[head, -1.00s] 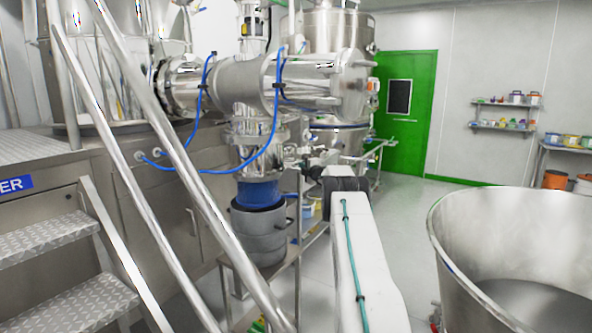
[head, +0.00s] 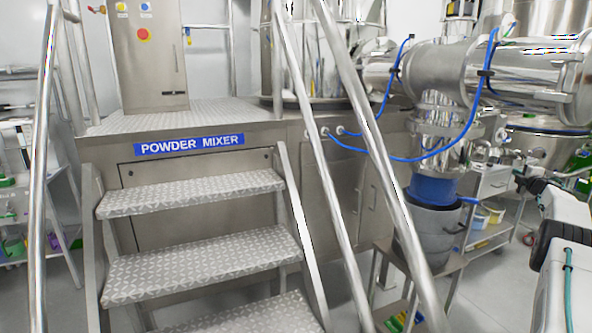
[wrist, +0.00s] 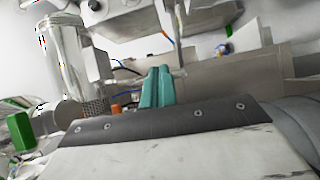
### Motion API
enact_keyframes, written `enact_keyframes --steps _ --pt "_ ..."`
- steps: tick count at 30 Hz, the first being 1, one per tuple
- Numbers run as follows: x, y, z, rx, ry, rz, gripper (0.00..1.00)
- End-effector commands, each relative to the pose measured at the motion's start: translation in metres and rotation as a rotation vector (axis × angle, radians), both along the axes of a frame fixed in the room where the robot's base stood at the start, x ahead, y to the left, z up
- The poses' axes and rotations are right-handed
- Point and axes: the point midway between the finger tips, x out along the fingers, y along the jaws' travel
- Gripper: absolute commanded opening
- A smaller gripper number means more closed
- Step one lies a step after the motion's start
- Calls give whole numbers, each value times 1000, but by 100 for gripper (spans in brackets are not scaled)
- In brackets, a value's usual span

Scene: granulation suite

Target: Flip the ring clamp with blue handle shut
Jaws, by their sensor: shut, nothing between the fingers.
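A blue handle (head: 467,200) sticks out to the right at the top of the grey drum (head: 428,238), just below the blue sleeve (head: 433,189) in the head view. It looks like the ring clamp's handle; the clamp band itself is too small to make out, so I cannot tell its exact angle. My gripper's teal fingers (wrist: 157,87) are together and empty in the wrist view. In the head view my arm is at the right edge, apart from the drum, and the fingertips cannot be made out. I cannot identify the clamp in the wrist view.
Metal steps (head: 200,262) with slanted handrails stand in front of the powder mixer (head: 190,145). One rail (head: 383,160) crosses close to the left of the drum. The drum stands on a small metal stand (head: 455,268). A steel pipe with blue hoses is above.

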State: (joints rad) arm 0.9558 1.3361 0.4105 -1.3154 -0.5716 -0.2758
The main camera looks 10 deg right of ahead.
Motion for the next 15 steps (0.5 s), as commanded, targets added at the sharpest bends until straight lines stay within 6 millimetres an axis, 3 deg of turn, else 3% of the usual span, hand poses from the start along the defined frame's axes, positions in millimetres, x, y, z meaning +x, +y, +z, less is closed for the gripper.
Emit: enact_keyframes --steps 6,8,11,15 --pt "-28 -31 -71 222 30 -230 0" --pt "-41 -36 -85 306 40 -321 0" --pt "-52 -28 -93 432 57 -447 0" --pt "-62 5 -91 589 89 -594 0"
